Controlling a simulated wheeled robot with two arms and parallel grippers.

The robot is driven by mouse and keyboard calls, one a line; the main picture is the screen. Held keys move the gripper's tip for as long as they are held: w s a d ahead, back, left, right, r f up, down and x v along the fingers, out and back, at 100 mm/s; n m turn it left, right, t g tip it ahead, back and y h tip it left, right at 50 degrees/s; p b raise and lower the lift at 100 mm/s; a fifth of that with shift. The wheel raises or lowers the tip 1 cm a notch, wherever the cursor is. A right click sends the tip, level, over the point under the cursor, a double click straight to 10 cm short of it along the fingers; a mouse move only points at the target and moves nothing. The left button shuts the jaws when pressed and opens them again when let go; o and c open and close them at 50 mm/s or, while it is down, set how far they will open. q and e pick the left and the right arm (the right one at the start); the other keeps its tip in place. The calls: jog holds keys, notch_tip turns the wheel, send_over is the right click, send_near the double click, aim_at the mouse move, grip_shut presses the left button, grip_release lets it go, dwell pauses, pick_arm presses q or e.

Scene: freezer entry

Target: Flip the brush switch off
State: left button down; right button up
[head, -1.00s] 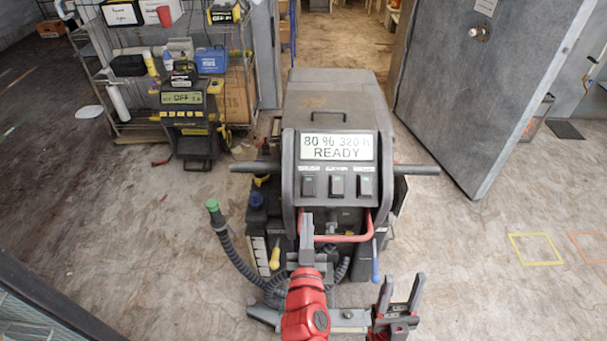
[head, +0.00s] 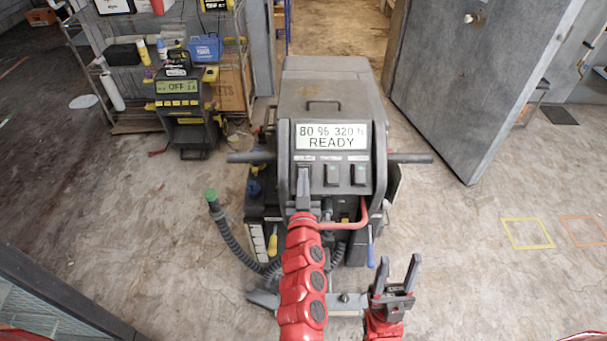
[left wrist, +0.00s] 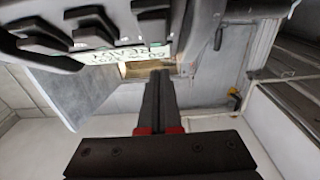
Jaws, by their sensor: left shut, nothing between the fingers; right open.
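The grey floor machine's control panel (head: 378,150) has a display (head: 331,136) reading "80 % 320" and "READY". Below it is a row of three switches with small blurred labels. The middle switch (head: 332,175) and right switch (head: 359,175) show clearly. The left switch is mostly hidden behind my left gripper (head: 303,172), which is shut and empty, its tip at that switch; I cannot tell whether it touches. In the left wrist view the shut fingers (left wrist: 158,85) point past the upside-down panel, whose switches (left wrist: 92,25) are at upper left. My right gripper (head: 395,275) is open and empty, low and right of the panel.
A red bar (head: 352,223) curves below the panel, and a dark handlebar (head: 412,158) sticks out sideways. A hose with a green end (head: 211,195) is at left. Behind are a second machine (head: 180,105) reading "OFF", a shelf and a grey door (head: 480,80).

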pick_arm(q)
jog(key=shift+w+f+p, duration=0.45)
jog(key=shift+w+f, duration=0.7)
jog(key=shift+f, duration=0.1)
